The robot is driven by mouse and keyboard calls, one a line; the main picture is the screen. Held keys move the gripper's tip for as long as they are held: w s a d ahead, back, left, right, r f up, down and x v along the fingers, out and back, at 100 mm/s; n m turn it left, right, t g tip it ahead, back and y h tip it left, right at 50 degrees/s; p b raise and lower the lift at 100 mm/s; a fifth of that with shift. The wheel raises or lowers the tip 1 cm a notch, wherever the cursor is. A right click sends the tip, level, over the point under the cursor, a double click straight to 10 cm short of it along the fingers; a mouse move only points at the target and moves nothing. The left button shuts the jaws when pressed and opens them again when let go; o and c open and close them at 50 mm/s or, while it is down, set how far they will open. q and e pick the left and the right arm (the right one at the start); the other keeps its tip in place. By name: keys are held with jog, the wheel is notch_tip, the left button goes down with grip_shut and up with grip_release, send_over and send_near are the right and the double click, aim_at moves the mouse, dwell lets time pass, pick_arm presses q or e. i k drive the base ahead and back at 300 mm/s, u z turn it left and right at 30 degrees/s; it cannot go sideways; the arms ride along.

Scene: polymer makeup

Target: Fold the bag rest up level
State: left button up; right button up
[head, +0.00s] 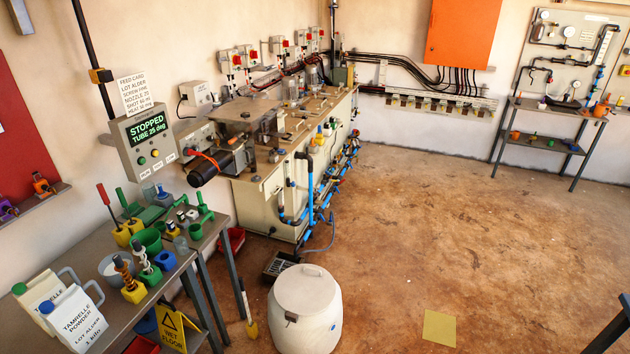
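I cannot make out with certainty which thing is the bag rest. A dark slatted piece (280,266) sits low by the near foot of the long beige machine bench (262,205); I cannot tell whether it is hinged or what it is. Neither my left nor my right gripper shows in the head view.
A grey table (90,268) at left holds white powder jugs (72,318), green cups and tools. A control box (147,137) reads STOPPED. A white lidded drum (305,310) stands before the bench. A yellow square (439,327) lies on the open brown floor at right.

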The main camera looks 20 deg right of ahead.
aim_at(270, 185)
jog(key=z, duration=0.25)
jog(key=i, duration=1)
jog(key=u, duration=0.05)
jog(key=k, duration=1.65)
jog(key=z, duration=1.15)
jog(key=i, duration=6.6)
